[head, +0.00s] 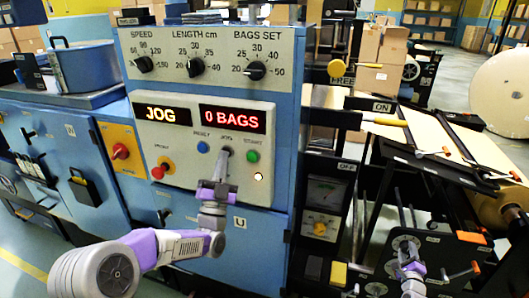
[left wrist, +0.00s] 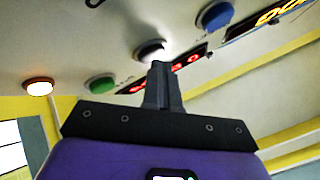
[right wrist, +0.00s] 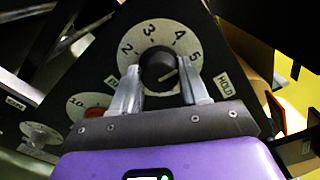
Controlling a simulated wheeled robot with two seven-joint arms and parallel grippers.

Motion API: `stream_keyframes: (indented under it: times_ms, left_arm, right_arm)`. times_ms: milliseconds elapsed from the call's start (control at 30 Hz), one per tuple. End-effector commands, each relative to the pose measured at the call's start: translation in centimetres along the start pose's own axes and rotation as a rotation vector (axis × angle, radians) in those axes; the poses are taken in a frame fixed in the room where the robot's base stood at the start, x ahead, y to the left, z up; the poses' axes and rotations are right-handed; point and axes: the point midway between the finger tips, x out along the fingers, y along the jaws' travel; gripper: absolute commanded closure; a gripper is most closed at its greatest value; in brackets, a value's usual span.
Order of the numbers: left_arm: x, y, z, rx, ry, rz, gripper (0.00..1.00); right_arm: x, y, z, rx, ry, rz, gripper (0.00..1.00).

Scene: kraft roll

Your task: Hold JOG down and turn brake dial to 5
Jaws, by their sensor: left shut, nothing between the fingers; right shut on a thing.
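The black JOG button (left wrist: 150,49) is on the grey control panel (head: 187,172), between the blue and green buttons. My left gripper (head: 224,156) is shut and empty, its fingertips at the JOG button, partly hiding it in the left wrist view (left wrist: 160,66). The mode display (head: 162,113) reads JOG. The brake dial (right wrist: 158,66) is a black knob with a white mark, on a round scale showing 2 to 5 and HOLD. The mark points right, close to 5. My right gripper (right wrist: 160,92) is shut on the knob, one finger on each side. In the head view the right gripper (head: 405,250) covers the knob.
A lit display (head: 232,119) reads 0 BAGS. A red button (head: 157,173), a blue button (head: 203,147) and a green button (head: 253,156) are on the panel. Three knobs sit above. Metal bars and levers, including a yellow handle (head: 385,121), surround the right arm. A large paper roll (head: 500,85) stands far right.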

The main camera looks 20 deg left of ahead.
Motion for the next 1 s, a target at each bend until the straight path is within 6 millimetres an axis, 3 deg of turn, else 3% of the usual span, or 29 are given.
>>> stream_keyframes:
  times_ms: [200,233,367,667,1000]
  left_arm:
    - [0.0,0.1,0.0,-0.001,-0.002,0.002,1.00]
    - [0.0,0.1,0.1,-0.001,-0.002,0.002,1.00]
    - [0.0,0.1,0.1,-0.001,-0.002,0.002,1.00]
    - [0.0,0.1,0.1,-0.001,-0.002,0.002,1.00]
    - [0.0,0.1,0.1,0.000,-0.002,0.002,1.00]
  right_arm:
    - [0.0,-0.1,0.0,0.286,-0.001,-0.002,0.70]
    - [0.0,-0.1,0.1,0.289,-0.001,-0.002,0.53]
    - [0.0,-0.1,0.1,0.283,-0.001,-0.002,0.33]
    - [-0.1,-0.1,0.0,0.280,-0.001,-0.001,0.32]
    - [-3.2,-0.1,0.0,0.280,-0.001,0.000,0.32]
